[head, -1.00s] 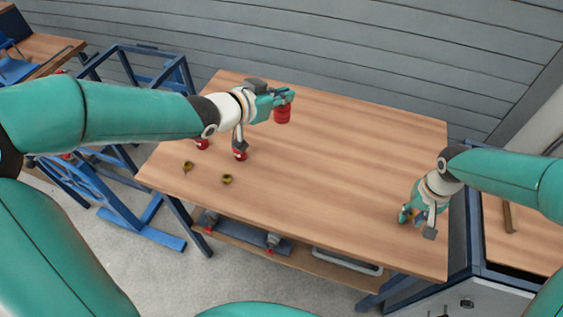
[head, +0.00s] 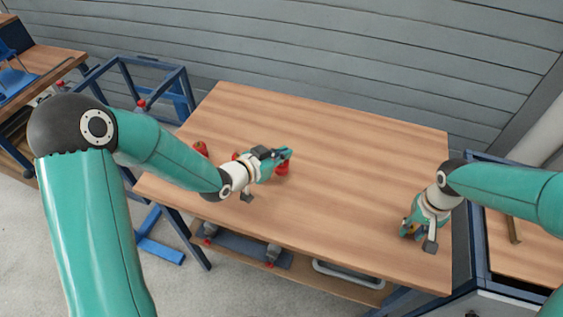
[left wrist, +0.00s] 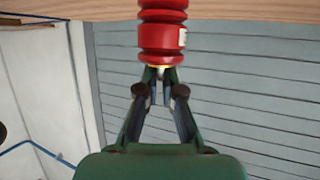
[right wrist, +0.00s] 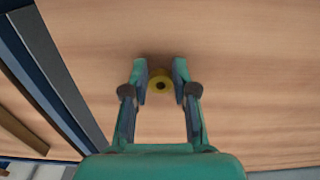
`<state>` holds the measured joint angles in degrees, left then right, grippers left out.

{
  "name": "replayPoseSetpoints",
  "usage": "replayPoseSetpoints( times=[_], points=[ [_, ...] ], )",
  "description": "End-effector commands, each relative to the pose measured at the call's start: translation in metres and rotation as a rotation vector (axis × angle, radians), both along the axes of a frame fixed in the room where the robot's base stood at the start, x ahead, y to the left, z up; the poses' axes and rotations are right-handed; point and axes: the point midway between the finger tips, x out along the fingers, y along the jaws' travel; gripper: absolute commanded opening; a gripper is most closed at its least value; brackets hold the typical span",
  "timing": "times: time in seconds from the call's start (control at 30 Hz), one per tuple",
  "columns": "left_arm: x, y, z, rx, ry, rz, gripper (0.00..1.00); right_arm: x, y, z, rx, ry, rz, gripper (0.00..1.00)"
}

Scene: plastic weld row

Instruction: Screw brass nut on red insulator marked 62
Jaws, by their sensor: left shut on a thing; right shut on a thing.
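A ribbed red insulator (head: 283,169) is in my left gripper (head: 286,154), over the left-middle of the table. In the left wrist view the insulator (left wrist: 162,35) is held by its narrow end in the shut fingers (left wrist: 160,75). A pale label shows at its side, but I cannot read it. Its far end runs out of that view, and I cannot tell whether it touches the table. My right gripper (head: 407,231) is low over the table's right part. In the right wrist view a brass nut (right wrist: 160,84) with a dark hole sits between its fingertips.
More red insulators (head: 201,148) stand on the table's left side, partly hidden by my left arm. The wooden table (head: 350,150) is clear between the grippers. A blue frame stands on the left; another bench (head: 530,260) adjoins on the right.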

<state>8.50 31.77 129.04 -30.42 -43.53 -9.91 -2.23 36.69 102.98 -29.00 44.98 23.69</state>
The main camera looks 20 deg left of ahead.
Motion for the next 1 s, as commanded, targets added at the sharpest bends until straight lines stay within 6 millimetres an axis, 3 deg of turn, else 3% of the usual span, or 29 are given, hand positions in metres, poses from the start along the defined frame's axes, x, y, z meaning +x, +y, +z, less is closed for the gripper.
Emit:
replayPoseSetpoints(
  times=[0.17, 0.43, 0.83, 0.9, 1.0],
  points=[
    [0.000, 0.000, -0.003, -0.001, 0.001, -0.001, 0.00, 0.000, 0.000, 0.000, 0.000, 0.000, 0.000, 0.09],
    [0.000, 0.000, -0.036, 0.000, 0.002, -0.001, 0.00, 0.000, 0.000, 0.003, 0.000, 0.000, -0.001, 0.09],
    [0.000, -0.001, -0.040, 0.000, -0.001, -0.001, 0.00, 0.000, -0.001, -0.001, 0.000, 0.000, -0.001, 0.09],
    [0.000, -0.001, -0.039, 0.000, 0.001, -0.001, 0.17, 0.000, -0.001, 0.001, 0.000, 0.000, -0.002, 0.09],
    [0.000, -0.001, -0.039, 0.000, 0.001, -0.001, 0.31, 0.000, -0.001, 0.001, 0.000, 0.000, -0.002, 0.09]
  ],
)
